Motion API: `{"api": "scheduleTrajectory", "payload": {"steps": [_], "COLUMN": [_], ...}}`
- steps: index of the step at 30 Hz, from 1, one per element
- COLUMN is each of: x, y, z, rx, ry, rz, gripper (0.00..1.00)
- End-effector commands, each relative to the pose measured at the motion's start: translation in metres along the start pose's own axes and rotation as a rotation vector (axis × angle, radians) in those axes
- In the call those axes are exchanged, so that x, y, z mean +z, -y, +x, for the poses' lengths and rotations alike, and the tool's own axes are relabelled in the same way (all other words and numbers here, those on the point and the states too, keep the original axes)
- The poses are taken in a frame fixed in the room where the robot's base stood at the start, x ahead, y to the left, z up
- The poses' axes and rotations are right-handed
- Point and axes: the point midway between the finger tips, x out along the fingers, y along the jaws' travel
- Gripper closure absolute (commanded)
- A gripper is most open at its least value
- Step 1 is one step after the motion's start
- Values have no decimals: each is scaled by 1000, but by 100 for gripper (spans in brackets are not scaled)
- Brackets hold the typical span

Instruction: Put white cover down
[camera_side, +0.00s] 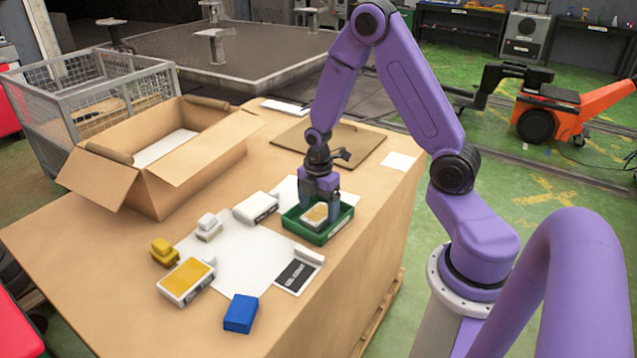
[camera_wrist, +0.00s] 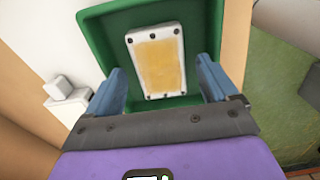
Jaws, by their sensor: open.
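A white cover with a yellow panel and dark screws (camera_wrist: 155,62) lies inside a green tray (camera_wrist: 95,38). In the side view the same cover (camera_side: 316,215) and green tray (camera_side: 311,236) are at the right part of the cardboard-topped table. My gripper (camera_side: 320,200) points down over the tray. In the wrist view its blue fingers (camera_wrist: 163,80) are spread apart, one on each side of the cover, with gaps visible between them and it. The cover's underside is hidden.
A white block-like part (camera_side: 256,207), a grey-white part (camera_side: 209,227), a yellow part (camera_side: 164,252), a yellow-topped white box (camera_side: 186,281), a blue box (camera_side: 240,314) and a black-labelled card (camera_side: 298,272) lie left and in front. An open carton (camera_side: 190,175) stands behind left.

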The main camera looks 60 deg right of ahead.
Motion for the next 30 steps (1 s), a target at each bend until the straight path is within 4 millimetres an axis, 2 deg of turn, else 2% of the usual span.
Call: {"api": "scheduleTrajectory", "payload": {"steps": [15,23,26,30], "x": [0,0,-7,-35], "y": [0,0,4,20], "z": [-82,-105,-110,-120], "rx": [6,2,2,6], "ry": [-1,0,0,-2], "rz": [-1,0,3,32], "gripper": [13,13,13,13]}}
